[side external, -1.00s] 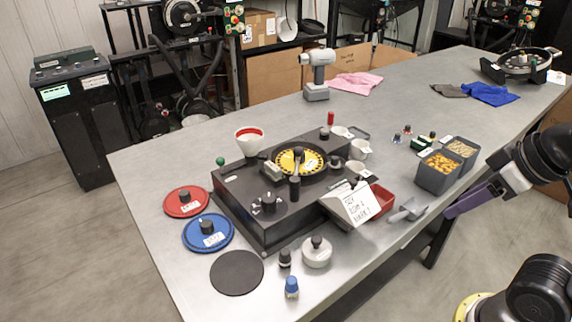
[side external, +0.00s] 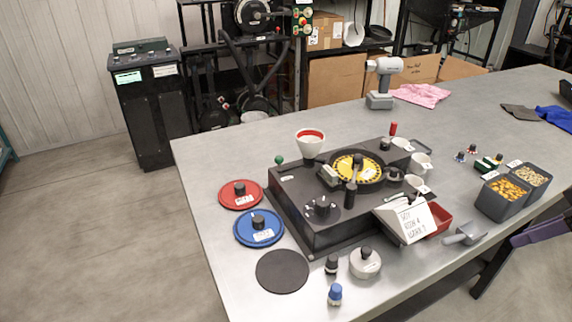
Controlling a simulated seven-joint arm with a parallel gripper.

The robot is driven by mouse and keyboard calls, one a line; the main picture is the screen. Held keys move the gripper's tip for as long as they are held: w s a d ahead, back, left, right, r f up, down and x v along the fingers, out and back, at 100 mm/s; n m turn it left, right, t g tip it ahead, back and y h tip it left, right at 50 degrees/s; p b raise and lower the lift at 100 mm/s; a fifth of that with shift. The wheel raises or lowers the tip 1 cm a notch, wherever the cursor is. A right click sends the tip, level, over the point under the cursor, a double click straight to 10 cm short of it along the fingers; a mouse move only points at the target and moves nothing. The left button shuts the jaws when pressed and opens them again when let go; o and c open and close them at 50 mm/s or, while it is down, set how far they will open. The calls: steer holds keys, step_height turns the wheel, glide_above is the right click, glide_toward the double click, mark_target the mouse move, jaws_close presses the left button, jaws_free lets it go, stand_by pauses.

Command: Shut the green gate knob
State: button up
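The green knob (side external: 279,160) is a small ball at the far left corner of the black seed meter (side external: 318,233). It stands just left of the white funnel with a red inside (side external: 311,142). Whether the gate under it is open or shut cannot be told at this size. My gripper (side external: 528,236) shows only in part, as a purple piece at the right edge. It is beside the table's near edge, far to the right of the green knob and not touching it. Its fingers cannot be told apart, and the rest of my arm is mostly out of the picture.
A metal scoop (side external: 464,234) and grey seed bins (side external: 499,203) lie between gripper and meter. Red (side external: 232,200) and blue discs (side external: 268,238) lie left.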

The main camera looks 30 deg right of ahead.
steer(key=shift+s+d+r+m+h, duration=0.1)
steer(key=shift+d+r+m+h, duration=0.25)
steer(key=shift+d, duration=0.25)
steer(key=shift+d+r+m+h, duration=0.15)
steer(key=shift+d+r+h, duration=0.1)
steer(key=shift+d+r, duration=0.25)
jaws_close()
steer(key=w+d+r+g+h, duration=0.2)
steer(key=w+d+r+h, duration=0.3)
steer(key=w+d+r, duration=0.3)
steer(key=w+a+r+n+t+h, duration=0.1)
steer(key=w+a+h, duration=0.25)
steer(key=w, duration=0.65)
steer(key=w+a+r+n+t+h, duration=0.15)
steer(key=w+a, duration=0.35)
steer(key=w, duration=0.5)
steer(key=w+a+f+n+t+h, duration=0.1)
steer(key=w+a+f+n+t, duration=0.15)
steer(key=w+a, duration=0.45)
steer(key=w+a+f+n+t, duration=0.2)
steer(key=w+a+f+t, duration=0.15)
steer(key=a, duration=0.75)
steer(key=s+a+f+n+t+y, duration=0.35)
steer(key=a+f+n, duration=0.25)
steer(key=a+f, duration=1.05)
steer(key=s+d+r+x, duration=0.1)
steer(key=d+x, duration=0.1)
steer(key=x, duration=1)
steer(key=shift+d, duration=0.2)
